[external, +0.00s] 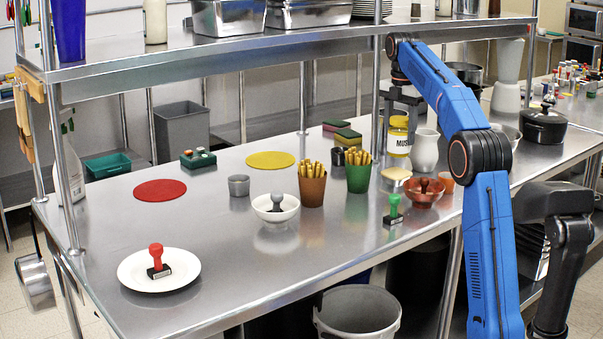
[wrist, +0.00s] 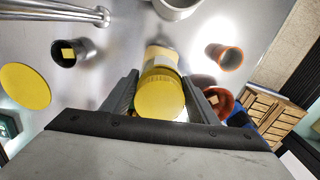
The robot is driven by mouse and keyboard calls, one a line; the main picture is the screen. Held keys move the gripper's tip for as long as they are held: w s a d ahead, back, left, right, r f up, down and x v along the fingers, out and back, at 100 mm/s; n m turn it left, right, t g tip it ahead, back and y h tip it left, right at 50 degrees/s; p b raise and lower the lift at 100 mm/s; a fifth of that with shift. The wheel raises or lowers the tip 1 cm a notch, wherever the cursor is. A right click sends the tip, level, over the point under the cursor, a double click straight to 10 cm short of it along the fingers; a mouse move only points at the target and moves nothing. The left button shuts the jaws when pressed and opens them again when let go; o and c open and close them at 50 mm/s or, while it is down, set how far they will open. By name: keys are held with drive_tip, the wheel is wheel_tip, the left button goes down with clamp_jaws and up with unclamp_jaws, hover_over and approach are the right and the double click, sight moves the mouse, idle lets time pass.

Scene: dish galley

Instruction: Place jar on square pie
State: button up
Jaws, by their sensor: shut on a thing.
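In the wrist view the round yellow lid (wrist: 162,95) sits between the two fingers of my gripper (wrist: 162,100). I cannot tell whether the jar touches the counter. The jar's lower part is mostly hidden in the wrist view.
The white pitcher (external: 425,150) stands close right of the jar. A reddish bowl (external: 424,193), an orange cup (external: 446,181) and a green stamp (external: 393,210) are near the tan square. A green cup of fries (external: 358,172) is left. An upper shelf (external: 250,45) spans above the counter.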

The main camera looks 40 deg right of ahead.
sight(399, 147)
drive_tip(key=shift+f, duration=2.55)
drive_tip(key=shift+f, duration=0.1)
drive_tip(key=o, duration=1.4)
drive_tip(key=shift+r, duration=3.85)
drive_tip(key=shift+a, duration=0.1)
